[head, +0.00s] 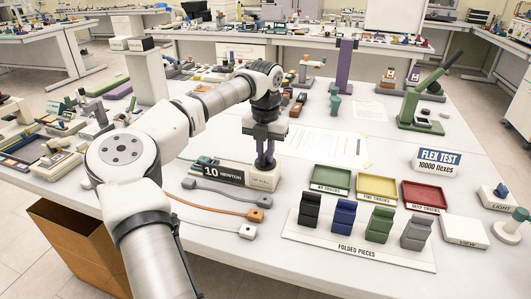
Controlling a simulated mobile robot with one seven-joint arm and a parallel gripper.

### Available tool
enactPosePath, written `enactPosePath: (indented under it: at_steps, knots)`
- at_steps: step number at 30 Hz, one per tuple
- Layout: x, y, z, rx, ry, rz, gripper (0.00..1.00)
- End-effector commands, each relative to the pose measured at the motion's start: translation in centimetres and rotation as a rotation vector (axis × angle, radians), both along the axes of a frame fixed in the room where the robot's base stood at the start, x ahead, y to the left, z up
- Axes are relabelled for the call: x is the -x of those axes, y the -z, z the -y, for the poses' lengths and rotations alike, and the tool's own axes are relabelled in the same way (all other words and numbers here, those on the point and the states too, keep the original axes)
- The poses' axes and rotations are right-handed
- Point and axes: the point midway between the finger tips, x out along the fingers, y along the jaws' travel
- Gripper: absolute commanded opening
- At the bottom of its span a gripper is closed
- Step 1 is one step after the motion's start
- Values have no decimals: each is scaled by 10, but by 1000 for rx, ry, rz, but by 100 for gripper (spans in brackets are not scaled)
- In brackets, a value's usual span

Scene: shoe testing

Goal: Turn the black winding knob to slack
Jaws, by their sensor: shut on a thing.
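My gripper (265,147) points straight down over a small cream device at the middle of the table. It is shut on the dark upright winding knob (266,163) on top of the device. The fingers hide much of the knob, so its turn angle does not show. The device (264,181) stands beside a dark sign (223,175) reading 10 NEWTONS. The small lettering on the device's front is too blurred to read.
Grey and orange-ended cables (215,209) lie in front. Green (331,179), yellow (377,183) and red (424,196) trays stand to the right, behind several folded pieces on a board (345,250).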

Motion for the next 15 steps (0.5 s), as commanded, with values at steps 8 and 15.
enactPosePath:
  at_steps: [8,15]
  knots:
    - [0,-1,0,0,-49,2,0]
    - [0,-1,0,0,-53,2,0]
